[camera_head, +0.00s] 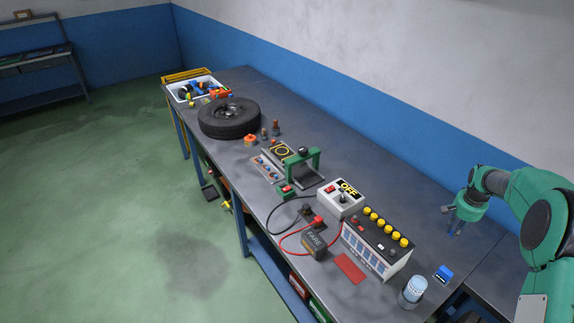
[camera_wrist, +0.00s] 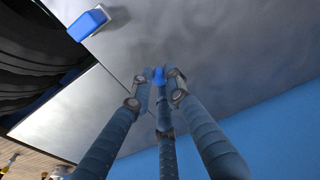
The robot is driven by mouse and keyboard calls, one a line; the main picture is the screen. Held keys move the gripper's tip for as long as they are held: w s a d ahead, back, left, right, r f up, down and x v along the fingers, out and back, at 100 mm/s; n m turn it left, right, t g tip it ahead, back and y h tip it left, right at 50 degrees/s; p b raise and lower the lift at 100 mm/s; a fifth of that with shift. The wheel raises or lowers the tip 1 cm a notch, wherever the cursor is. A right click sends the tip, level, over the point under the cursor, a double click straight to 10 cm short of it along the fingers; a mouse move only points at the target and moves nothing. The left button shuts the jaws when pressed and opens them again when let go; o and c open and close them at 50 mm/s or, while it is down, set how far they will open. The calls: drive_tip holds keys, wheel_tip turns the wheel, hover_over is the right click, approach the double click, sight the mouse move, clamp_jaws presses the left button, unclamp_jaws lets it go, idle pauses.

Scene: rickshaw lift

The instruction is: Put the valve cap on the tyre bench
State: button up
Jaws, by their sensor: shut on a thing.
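My gripper (camera_head: 455,230) is at the right end of the long grey bench (camera_head: 405,190), low over its top. In the wrist view its fingers (camera_wrist: 158,82) are closed together on a small blue thing, which looks like the valve cap (camera_wrist: 159,75). The cap cannot be made out in the head view. A black tyre (camera_head: 229,117) lies flat towards the far end of the bench. I cannot tell from the wrist view how far the fingertips are above the bench.
A blue block (camera_head: 443,274) lies near my gripper and shows in the wrist view (camera_wrist: 88,24). A battery (camera_head: 377,246), an OFF switch box (camera_head: 341,198), a green press (camera_head: 303,165) and a clear jar (camera_head: 413,292) stand along the bench. Its back strip is clear.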

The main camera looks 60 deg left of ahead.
sight(451, 233)
wheel_tip(451, 233, up, 9)
drive_tip(key=s+a+r+n, duration=0.1)
drive_tip(key=s+a, duration=0.1)
drive_tip(key=s, duration=1.7)
drive_tip(key=s+a, duration=0.3)
drive_tip(key=s, duration=1.5)
drive_tip(key=s+d+p, duration=0.1)
drive_tip(key=s+d, duration=0.4)
drive_tip(key=s, duration=0.9)
drive_tip(key=shift+n, duration=0.3)
wheel_tip(451, 233, down, 16)
drive_tip(key=shift+d+r, duration=0.15)
drive_tip(key=shift+f, duration=0.45)
drive_tip(key=shift+w, duration=0.1)
drive_tip(key=w+a, duration=0.3)
drive_tip(key=a, duration=0.1)
drive_tip(key=w+a+f, duration=0.1)
drive_tip(key=w+a, duration=0.5)
drive_tip(key=a, duration=0.1)
drive_tip(key=shift+w+a+f+p, duration=0.2)
drive_tip(key=shift+w+a+p, duration=0.1)
drive_tip(key=shift+w+p, duration=0.1)
